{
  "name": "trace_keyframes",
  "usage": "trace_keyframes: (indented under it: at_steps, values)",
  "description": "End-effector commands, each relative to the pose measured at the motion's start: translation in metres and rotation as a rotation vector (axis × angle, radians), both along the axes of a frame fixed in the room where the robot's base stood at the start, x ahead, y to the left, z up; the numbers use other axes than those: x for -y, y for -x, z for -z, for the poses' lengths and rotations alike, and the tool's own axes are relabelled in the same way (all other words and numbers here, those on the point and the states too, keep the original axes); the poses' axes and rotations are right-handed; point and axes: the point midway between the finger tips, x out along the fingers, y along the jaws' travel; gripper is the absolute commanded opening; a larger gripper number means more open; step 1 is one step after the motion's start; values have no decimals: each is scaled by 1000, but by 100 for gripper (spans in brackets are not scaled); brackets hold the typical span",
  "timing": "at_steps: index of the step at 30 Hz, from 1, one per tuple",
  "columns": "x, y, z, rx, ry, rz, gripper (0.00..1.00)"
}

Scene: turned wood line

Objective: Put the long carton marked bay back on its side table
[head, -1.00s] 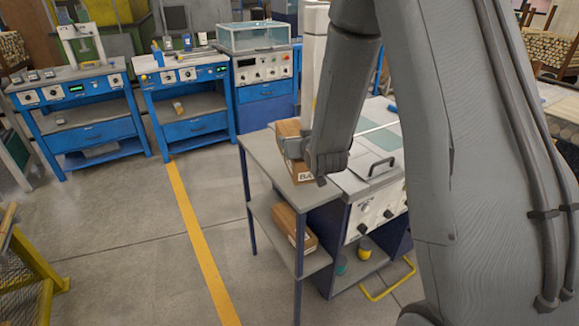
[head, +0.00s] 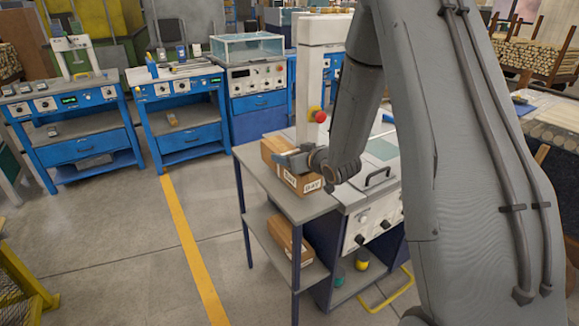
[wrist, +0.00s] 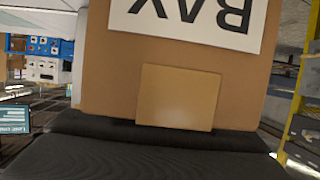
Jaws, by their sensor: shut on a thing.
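The long brown carton marked BAY (head: 276,165) is at the top of the grey side table (head: 318,203), with white labels on two of its faces. I cannot tell whether its underside touches the tabletop or is slightly above it. My gripper (head: 294,161) is shut on the carton, across its upper part. In the wrist view the carton (wrist: 110,95) fills the middle, its BAY label upside down, with a plain tan patch below. Dark gripper parts cross the bottom of that view, and the far side of the carton is hidden.
Another brown carton (head: 289,239) lies on the side table's lower shelf. A white-topped machine (head: 372,216) with knobs and a handle stands close at the right, with a white column and red button (head: 317,115) behind. Blue workbenches (head: 185,120) stand further back. Floor at the left is open.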

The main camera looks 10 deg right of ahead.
Motion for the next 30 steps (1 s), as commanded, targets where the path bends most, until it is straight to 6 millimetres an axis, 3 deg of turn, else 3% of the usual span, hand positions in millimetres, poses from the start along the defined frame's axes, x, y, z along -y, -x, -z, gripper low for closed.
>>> trace_keyframes:
  at_steps: [12, 26, 27, 30]
  values:
    - [0, 0, 39, 1, 0, 0, 17]
    - [0, -1, 46, 3, 0, 0, 17]
    - [0, 0, 47, 0, 1, 0, 66]
    - [0, 0, 46, 0, 1, 0, 81]
